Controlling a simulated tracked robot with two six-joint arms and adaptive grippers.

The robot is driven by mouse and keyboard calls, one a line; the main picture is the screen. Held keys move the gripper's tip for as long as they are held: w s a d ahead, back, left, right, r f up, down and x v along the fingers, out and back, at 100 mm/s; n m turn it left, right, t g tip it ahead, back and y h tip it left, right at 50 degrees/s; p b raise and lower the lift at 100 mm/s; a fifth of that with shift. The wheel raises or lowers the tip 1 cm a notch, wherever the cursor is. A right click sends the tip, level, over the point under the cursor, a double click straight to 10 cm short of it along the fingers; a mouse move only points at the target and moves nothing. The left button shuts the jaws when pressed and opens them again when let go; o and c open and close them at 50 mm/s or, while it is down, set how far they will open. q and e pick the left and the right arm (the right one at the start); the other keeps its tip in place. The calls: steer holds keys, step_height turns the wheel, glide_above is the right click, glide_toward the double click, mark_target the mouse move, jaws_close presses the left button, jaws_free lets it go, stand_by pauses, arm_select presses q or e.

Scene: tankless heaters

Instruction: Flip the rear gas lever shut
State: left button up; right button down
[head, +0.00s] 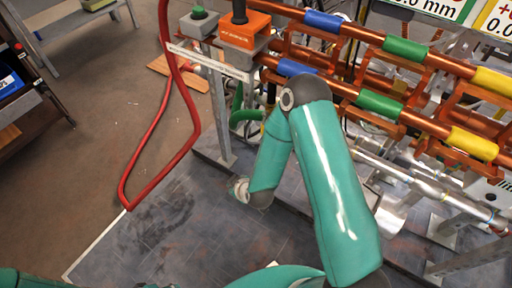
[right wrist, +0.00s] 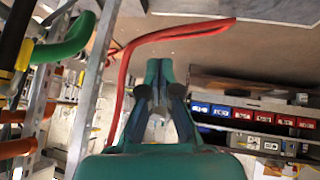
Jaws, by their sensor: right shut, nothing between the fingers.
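I cannot pick out the rear gas lever in either view. My right gripper (right wrist: 158,72) shows in the right wrist view with its fingers together and nothing between them. It points toward open space beside a red hose (right wrist: 128,75). In the head view my right arm crosses the middle in front of the pipe rack, and I cannot make out its gripper there. My left gripper is outside both views.
Copper pipes with blue, green (head: 404,48) and yellow sleeves run along the rack at right. An orange box (head: 243,30) with a black knob and a grey box (head: 198,24) with a green button stand at its end.

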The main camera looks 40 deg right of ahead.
arm_select(q)
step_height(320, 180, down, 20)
steer(key=b, duration=1.6)
steer(key=shift+b, duration=0.35)
arm_select(e)
steer(key=w+d+f+n+t+h, duration=0.3)
steer(key=w+d+n+t+h, duration=0.3)
steer(key=w+d+h, duration=0.4)
steer(key=w+d+n, duration=0.1)
steer(key=d, duration=0.2)
steer(key=shift+d+n+t, duration=0.2)
steer(key=shift+n+t, duration=0.1)
steer(key=shift+t, duration=0.1)
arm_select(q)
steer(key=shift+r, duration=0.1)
arm_select(e)
steer(key=shift+f, duration=0.1)
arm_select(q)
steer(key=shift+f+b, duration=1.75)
arm_select(e)
steer(key=w+d, duration=0.5)
steer(key=d, duration=0.2)
steer(key=shift+d, duration=0.4)
